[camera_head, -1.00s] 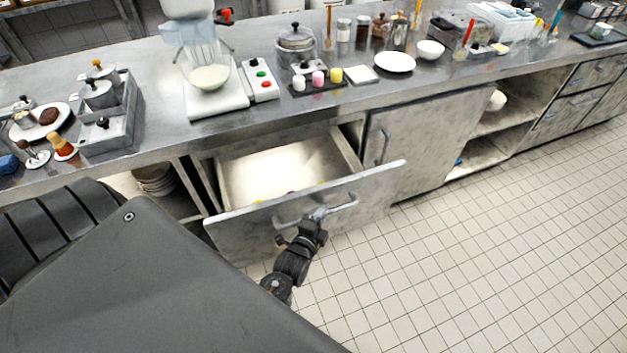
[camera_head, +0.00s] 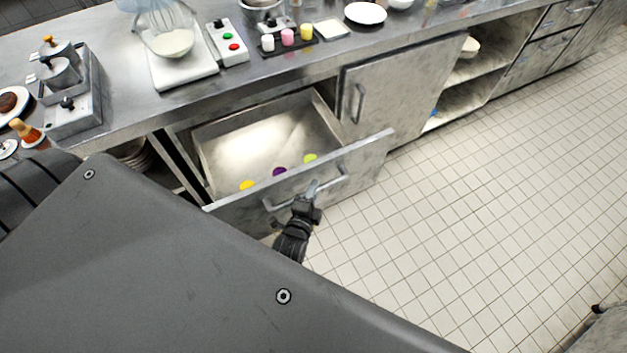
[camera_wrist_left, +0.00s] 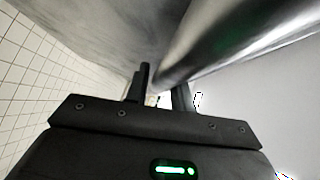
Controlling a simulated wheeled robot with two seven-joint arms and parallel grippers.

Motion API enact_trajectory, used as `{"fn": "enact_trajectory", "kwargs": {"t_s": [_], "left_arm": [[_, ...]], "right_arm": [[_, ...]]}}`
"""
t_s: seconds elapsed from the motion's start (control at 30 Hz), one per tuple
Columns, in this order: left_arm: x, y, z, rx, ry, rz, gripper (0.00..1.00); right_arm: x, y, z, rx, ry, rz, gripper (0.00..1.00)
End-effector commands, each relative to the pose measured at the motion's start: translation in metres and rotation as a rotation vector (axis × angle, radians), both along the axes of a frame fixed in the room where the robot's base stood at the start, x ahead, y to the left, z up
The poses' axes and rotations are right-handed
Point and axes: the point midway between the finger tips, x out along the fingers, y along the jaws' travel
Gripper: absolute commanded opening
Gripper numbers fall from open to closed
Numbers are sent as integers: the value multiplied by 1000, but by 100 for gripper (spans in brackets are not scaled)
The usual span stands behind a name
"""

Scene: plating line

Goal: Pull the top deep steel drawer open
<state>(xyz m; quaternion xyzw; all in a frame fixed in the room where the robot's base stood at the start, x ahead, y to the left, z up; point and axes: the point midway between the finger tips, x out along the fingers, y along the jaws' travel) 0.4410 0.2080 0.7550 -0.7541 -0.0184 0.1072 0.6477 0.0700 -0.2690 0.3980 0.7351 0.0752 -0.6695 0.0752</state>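The deep steel drawer (camera_head: 365,166) under the counter is pulled well out, its bare metal inside (camera_head: 240,150) showing. Yellow (camera_head: 247,186), purple (camera_head: 279,172) and green (camera_head: 310,158) round items lie in it near the front panel. My left gripper (camera_head: 311,191) is at the drawer's bar handle (camera_head: 335,183). In the left wrist view the handle bar (camera_wrist_left: 205,45) runs down between the fingers (camera_wrist_left: 160,92), which look closed around it; the contact is partly hidden. My right gripper is out of view.
A closed cabinet door (camera_head: 400,95) stands right of the drawer, then open shelves (camera_head: 465,95). The counter (camera_head: 125,105) above holds a scale (camera_head: 180,78) with a bowl and whisk. The tiled floor (camera_head: 470,210) in front and right is clear.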

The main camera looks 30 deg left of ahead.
Motion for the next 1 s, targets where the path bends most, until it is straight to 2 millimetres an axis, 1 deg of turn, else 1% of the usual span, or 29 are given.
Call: {"fn": "enact_trajectory", "kwargs": {"t_s": [0.03,0.1,0.37,0.47,0.57,0.8,0.9,1.0], "left_arm": [[0,0,0,0,0,0,31],[0,0,0,0,0,0,40],[0,0,0,0,0,0,40],[-7,-1,0,0,1,0,40],[-21,-4,1,0,2,-1,40],[-68,-11,7,0,2,0,40],[-84,-14,10,0,2,0,40],[-96,-16,12,1,0,0,40]], "right_arm": [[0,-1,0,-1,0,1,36],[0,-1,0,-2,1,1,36],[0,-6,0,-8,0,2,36],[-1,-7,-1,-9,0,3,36],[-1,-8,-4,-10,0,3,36],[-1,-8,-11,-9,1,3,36],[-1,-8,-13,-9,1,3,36],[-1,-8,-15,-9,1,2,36]]}}
